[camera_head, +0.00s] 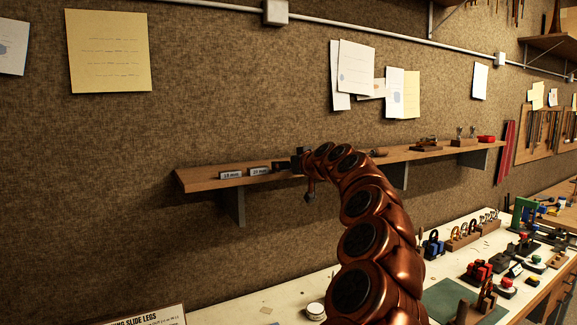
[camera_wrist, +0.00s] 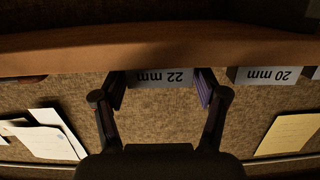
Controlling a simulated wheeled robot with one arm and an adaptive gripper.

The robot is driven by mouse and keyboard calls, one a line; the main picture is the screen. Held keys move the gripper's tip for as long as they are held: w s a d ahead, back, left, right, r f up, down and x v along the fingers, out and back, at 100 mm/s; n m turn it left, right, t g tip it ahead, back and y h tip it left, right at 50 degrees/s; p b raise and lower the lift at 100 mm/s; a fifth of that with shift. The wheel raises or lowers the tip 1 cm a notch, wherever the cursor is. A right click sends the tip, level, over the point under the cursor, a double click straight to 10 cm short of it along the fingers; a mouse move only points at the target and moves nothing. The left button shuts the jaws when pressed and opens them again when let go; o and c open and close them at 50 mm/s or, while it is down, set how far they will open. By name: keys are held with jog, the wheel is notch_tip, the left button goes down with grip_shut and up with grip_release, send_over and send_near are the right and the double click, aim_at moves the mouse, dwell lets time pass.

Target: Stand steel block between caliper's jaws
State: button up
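The fingers are spread wide; any small gap between pads and block is too hard to see. Another labelled block (camera_head: 230,175) sits farther left. I cannot make out the caliper.
The wooden shelf (camera_head: 330,166) runs along the wall, with small items farther right, including a red box (camera_head: 486,139). Below, the workbench (camera_head: 265,300) holds several tools and a green mat (camera_head: 450,296) at right. Papers hang above the shelf.

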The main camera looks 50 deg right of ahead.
jog(key=shift+o, duration=0.8)
jog(key=shift+r, duration=0.2)
jog(key=b+v, duration=0.5)
jog(key=v, duration=0.7)
